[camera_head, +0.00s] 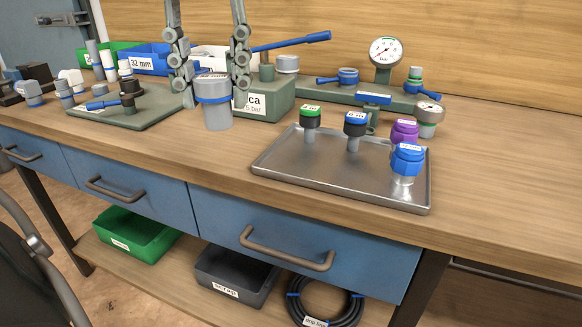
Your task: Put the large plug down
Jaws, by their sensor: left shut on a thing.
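The large plug (213,114) is a grey cylinder with a blue band and a small label on its top. It is upright between the fingers of my left gripper (212,92), which is shut on it. The plug is over the wooden bench (178,150), left of the metal tray and in front of the green-grey block. I cannot tell whether its bottom touches the bench. My right gripper is not in view.
A metal tray (286,172) holds several capped fittings. A green-grey pump block (268,103) with a blue-handled lever and a gauge (386,52) stand behind. A flat green plate (150,114) with a valve lies left. Bare bench lies in front of the plug.

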